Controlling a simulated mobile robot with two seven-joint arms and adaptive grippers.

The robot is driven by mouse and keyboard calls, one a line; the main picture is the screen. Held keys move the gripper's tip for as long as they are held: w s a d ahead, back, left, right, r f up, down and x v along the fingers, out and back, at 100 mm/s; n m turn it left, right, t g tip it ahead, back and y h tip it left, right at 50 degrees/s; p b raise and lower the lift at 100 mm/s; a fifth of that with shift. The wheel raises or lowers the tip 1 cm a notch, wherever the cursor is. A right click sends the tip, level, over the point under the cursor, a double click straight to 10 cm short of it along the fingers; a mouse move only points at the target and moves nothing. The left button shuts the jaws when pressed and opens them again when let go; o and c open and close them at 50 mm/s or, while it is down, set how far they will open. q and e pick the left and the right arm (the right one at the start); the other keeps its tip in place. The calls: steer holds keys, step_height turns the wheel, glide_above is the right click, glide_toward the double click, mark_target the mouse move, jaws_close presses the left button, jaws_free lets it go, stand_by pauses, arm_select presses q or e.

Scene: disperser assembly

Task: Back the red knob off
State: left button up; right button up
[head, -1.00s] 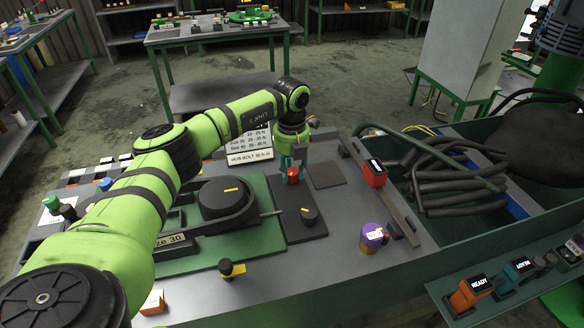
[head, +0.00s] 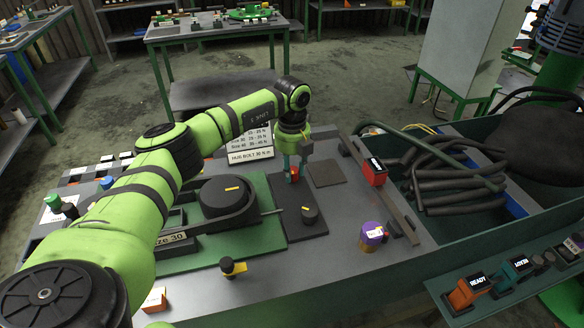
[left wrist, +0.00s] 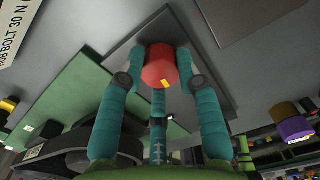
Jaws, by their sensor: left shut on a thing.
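The red knob (head: 294,173) stands on a dark plate (head: 311,222) on the grey bench top. In the left wrist view the knob (left wrist: 160,66) carries a small yellow mark on its side. My left gripper (head: 293,170) comes down over the knob from above, and its teal fingers (left wrist: 128,80) are closed around it from the sides. The base of the knob is partly hidden by the fingers. My right gripper does not show in either view.
A black drum (head: 226,197) on a green plate is to the left. A purple-topped pot (head: 371,234) and a red block (head: 374,172) stand to the right. Hoses (head: 455,185) lie in the bin.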

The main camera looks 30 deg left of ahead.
mark_target(293, 172)
arm_select(q)
steer(key=o, duration=1.1)
steer(key=shift+s+d+f, duration=0.25)
steer(key=shift+s+f, duration=0.05)
steer(key=shift+o, duration=0.2)
steer(key=shift+r, duration=0.2)
steer(key=shift+w+a+r, duration=0.1)
steer(key=shift+w+r, duration=0.05)
steer(key=shift+r, duration=0.3)
step_height(293, 172, up, 11)
